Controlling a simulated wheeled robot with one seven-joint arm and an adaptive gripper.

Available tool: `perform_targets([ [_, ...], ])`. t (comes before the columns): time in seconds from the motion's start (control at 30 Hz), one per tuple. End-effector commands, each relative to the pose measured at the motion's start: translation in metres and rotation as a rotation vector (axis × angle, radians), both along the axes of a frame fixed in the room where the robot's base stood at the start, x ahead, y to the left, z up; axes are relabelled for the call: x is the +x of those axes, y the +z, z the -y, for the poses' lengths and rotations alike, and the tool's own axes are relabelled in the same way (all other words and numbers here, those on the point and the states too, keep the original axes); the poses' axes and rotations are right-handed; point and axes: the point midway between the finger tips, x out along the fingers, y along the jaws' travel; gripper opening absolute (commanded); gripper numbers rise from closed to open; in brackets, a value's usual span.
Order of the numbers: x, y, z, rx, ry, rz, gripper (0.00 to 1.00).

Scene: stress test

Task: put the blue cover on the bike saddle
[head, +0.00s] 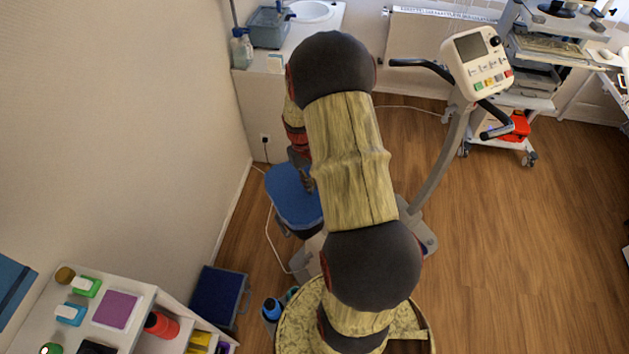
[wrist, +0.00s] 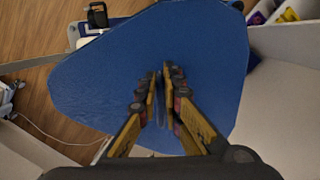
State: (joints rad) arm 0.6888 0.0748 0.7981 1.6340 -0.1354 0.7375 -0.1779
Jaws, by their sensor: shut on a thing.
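The blue cover (head: 290,197) lies spread over the seat end of the exercise bike (head: 445,160), left of my arm. It fills the middle of the wrist view (wrist: 110,75) as a wide blue sheet. The bike saddle is hidden under the cover, so I cannot tell how well the two line up. My gripper (wrist: 166,72) points down onto the cover, its fingers close together and shut on the blue cloth near its middle. In the head view my gripper (head: 305,180) is partly hidden by my arm.
A white shelf unit (head: 140,285) with small items stands at the lower left. A dark blue box (head: 218,296) is on the floor beside it. A counter with a sink (head: 312,11) is behind, a trolley (head: 545,75) at the back right. The wooden floor at right is clear.

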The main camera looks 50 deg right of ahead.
Motion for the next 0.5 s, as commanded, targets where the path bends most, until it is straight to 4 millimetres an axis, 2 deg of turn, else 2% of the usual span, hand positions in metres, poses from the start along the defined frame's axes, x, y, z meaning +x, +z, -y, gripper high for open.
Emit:
perform_targets([
  [0.5, 0.000, -0.031, 0.000, 0.000, 0.000, 0.000, 0.00],
])
